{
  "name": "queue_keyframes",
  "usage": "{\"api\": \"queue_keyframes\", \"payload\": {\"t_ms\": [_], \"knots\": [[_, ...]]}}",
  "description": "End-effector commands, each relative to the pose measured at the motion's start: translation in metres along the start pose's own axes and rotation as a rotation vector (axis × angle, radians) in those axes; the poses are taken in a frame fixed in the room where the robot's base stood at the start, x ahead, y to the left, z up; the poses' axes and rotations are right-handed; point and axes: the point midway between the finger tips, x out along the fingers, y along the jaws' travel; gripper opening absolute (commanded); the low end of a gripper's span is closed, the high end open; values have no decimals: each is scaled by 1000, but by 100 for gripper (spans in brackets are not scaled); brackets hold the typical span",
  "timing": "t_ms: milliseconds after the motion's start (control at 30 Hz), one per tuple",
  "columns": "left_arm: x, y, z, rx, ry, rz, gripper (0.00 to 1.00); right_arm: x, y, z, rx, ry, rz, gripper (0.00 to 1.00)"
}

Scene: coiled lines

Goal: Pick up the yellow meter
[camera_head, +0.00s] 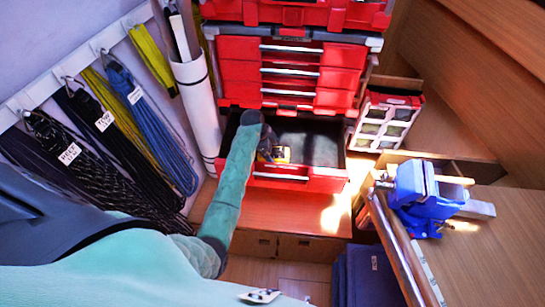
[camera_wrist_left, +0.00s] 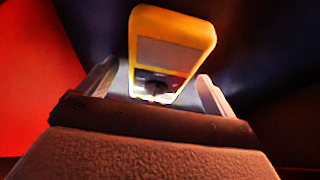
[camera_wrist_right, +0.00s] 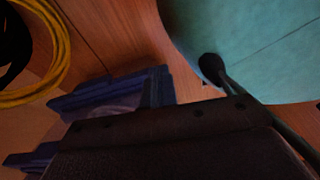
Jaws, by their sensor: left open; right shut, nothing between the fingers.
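The yellow meter (camera_head: 282,154), with a grey screen and a dark dial, lies in the open bottom drawer (camera_head: 318,180) of the red tool chest. In the left wrist view the meter (camera_wrist_left: 172,28) is straight ahead, its dial end between the two pale fingers. My left gripper (camera_head: 268,150) reaches down into the drawer beside the meter. Its fingers (camera_wrist_left: 157,74) are apart, one on each side of the meter, with no clear contact. My right gripper (camera_wrist_right: 157,88) is shut and empty, well away from the drawer, and is not seen in the head view.
Coiled lines (camera_head: 150,120) hang from a white rack (camera_head: 60,75) on the left. A white roll (camera_head: 196,115) stands beside the chest. A blue vise (camera_head: 415,195) sits on the wooden bench (camera_head: 490,260) at right. A dark blue bin (camera_head: 365,275) is below.

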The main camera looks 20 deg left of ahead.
Motion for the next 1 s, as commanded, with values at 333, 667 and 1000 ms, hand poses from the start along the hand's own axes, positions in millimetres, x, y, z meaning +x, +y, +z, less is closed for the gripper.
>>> {"api": "queue_keyframes", "payload": {"t_ms": [333,667,1000], "knots": [[2,0,0,0,0,0,87,-2,-2,-6,1,2,9,0],[2,0,0,0,0,0,38,-2,-6,-4,4,1,5,0],[-6,0,-3,0,-1,-1,38,-8,-2,-5,-1,6,8,0]]}}
